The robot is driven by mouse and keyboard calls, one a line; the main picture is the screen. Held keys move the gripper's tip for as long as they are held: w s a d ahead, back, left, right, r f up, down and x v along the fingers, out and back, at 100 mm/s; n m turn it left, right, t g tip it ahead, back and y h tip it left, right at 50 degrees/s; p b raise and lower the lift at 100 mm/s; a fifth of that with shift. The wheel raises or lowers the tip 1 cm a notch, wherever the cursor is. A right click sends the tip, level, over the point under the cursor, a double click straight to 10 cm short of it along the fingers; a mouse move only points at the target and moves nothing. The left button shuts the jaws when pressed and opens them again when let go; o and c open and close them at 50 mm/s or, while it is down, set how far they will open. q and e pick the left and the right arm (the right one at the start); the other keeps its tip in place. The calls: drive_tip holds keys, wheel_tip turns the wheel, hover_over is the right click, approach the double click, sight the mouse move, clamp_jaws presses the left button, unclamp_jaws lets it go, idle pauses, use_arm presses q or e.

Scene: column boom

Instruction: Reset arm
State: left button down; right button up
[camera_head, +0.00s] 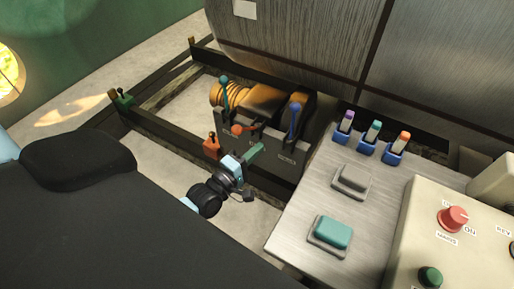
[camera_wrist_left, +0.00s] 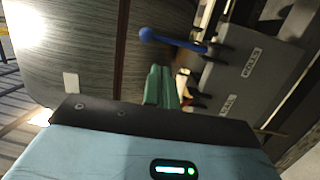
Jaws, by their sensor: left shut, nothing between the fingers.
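My left gripper (camera_head: 257,152) reaches in from the lower left, its green fingers shut and empty. It is just in front of the dark lever box (camera_head: 262,148). In the wrist view, the shut fingers (camera_wrist_left: 160,86) point at the lever area. The blue lever also shows in the wrist view (camera_wrist_left: 165,38), beyond the fingertips. Whether the fingers touch any lever is hard to tell. My right gripper is not in view.
A metal console (camera_head: 300,217) at right holds purple, teal and orange toggles, a grey button (camera_head: 353,179) and a teal button (camera_head: 333,233). A beige box (camera_head: 460,245) has a red knob (camera_head: 453,218). A large grey cylinder (camera_head: 300,35) stands behind; dark beams frame the floor.

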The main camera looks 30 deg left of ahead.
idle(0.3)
